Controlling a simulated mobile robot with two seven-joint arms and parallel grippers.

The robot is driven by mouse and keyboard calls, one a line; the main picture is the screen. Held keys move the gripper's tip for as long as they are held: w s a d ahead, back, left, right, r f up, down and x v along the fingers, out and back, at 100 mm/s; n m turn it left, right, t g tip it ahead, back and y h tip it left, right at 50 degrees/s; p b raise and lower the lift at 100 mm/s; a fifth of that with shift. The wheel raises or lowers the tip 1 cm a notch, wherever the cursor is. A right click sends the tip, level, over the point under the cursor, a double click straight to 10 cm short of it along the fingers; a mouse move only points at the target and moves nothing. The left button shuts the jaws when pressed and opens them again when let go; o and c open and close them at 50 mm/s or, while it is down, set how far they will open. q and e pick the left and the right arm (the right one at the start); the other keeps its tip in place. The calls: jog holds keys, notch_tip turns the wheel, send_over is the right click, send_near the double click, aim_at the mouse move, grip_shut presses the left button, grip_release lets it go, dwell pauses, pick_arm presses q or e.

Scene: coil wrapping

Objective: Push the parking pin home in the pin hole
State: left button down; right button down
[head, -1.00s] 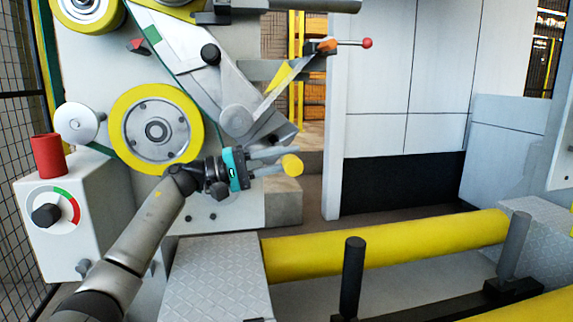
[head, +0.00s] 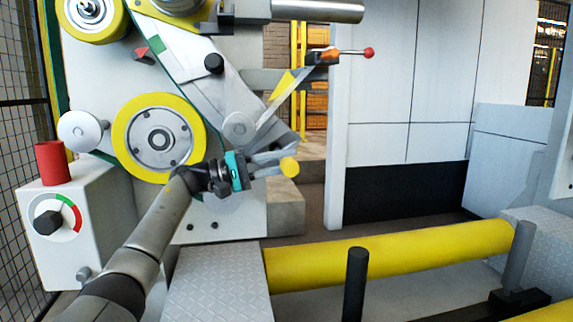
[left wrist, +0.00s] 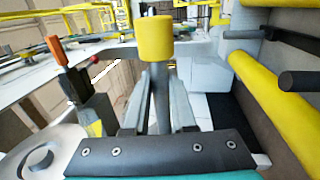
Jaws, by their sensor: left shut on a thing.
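The parking pin shows as a yellow cylindrical head (head: 289,166) on a grey shaft, in front of the wrapping machine. My left gripper (head: 270,160) is shut on the pin's shaft. In the left wrist view the yellow head (left wrist: 155,39) stands out beyond the fingertips (left wrist: 160,85), with the grey shaft between the two fingers. The pin is in free view beside the machine's lower arm in the head view; I cannot tell if it touches anything. I cannot make out the pin hole in either view. My right gripper is not in view.
A yellow-rimmed wheel (head: 118,140) and a slanted grey arm (head: 185,62) are close behind my left arm. A red-knobbed lever (head: 368,53) sticks out above. A control box (head: 60,225) is at left.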

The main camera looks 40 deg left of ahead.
pick_arm(q)
jog(key=shift+w+a+r, duration=0.1)
jog(key=shift+w+a, duration=0.25)
jog(key=shift+a, duration=0.1)
jog(key=shift+w+a, duration=0.2)
jog(key=shift+a, duration=0.1)
dwell(5.8)
jog(key=shift+w+a, duration=0.55)
jog(key=shift+a, duration=0.1)
jog(key=shift+w+a, duration=0.35)
jog(key=shift+a, duration=0.05)
dwell(0.4)
